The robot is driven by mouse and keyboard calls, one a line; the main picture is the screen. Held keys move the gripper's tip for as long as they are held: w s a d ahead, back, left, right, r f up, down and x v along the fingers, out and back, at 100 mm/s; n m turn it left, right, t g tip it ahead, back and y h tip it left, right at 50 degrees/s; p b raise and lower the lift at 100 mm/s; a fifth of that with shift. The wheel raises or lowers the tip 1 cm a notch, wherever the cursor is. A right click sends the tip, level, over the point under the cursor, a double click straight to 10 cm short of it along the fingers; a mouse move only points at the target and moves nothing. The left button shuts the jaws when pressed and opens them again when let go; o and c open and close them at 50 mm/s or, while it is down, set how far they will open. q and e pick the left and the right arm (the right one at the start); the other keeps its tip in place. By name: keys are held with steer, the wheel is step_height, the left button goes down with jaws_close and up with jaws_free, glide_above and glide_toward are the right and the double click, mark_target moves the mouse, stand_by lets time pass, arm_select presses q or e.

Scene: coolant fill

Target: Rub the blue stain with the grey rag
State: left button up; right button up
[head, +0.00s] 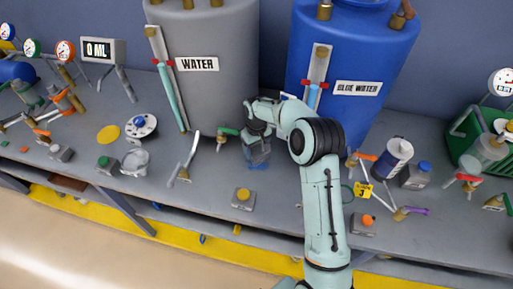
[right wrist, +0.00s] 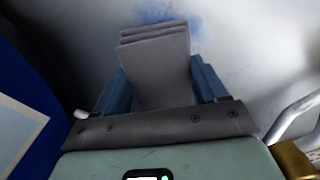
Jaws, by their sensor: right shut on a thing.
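My right gripper (head: 258,155) is low over the workbench, in front of the gap between the grey tank and the blue tank. In the right wrist view, its two blue fingers (right wrist: 160,82) are shut on the grey rag (right wrist: 155,50), which looks like a folded, layered pad. The blue stain (right wrist: 165,14) is a soft-edged smudge on a pale grey surface just beyond the rag's far edge. The rag hides part of it, and I cannot tell whether the rag touches the surface. In the head view, the gripper mostly hides the rag and stain. My left gripper is not in view.
The grey water tank (head: 215,95) and the blue water tank (head: 385,45) stand close behind the gripper. A valve with a pipe (head: 187,160) is to the left. A small box with a yellow button (head: 243,197) sits in front. Bottles and valves crowd the right.

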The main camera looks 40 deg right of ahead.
steer(key=shift+f+b, duration=0.3)
steer(key=shift+f, duration=0.75)
